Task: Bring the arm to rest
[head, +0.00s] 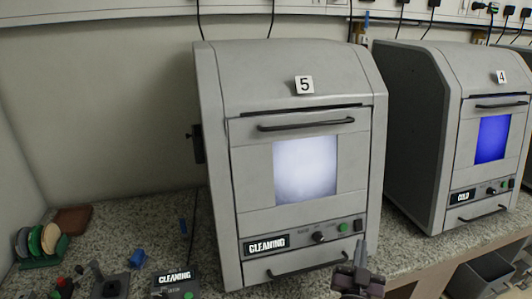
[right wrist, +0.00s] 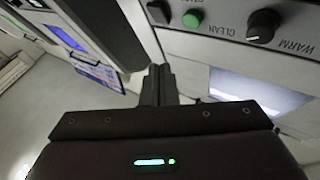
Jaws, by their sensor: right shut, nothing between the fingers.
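My right gripper (head: 359,246) is at the bottom of the head view, in front of the lower right part of the grey machine numbered 5 (head: 215,130). Its fingers are together with nothing between them; they also show shut in the right wrist view (right wrist: 159,75). In that view a grey control panel (right wrist: 215,45) with a black knob, a green button and the words CLEAN and WARM lies beyond the fingertips. The fingers appear apart from it. My left gripper is in neither view.
Machine 4 (head: 410,130), with a blue window, stands to the right. A speckled counter (head: 110,225) holds a rack of coloured discs (head: 40,243), a brown block (head: 73,219), a blue piece (head: 138,258) and a small CLEANING box (head: 174,283). A grey bin (head: 480,275) sits lower right.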

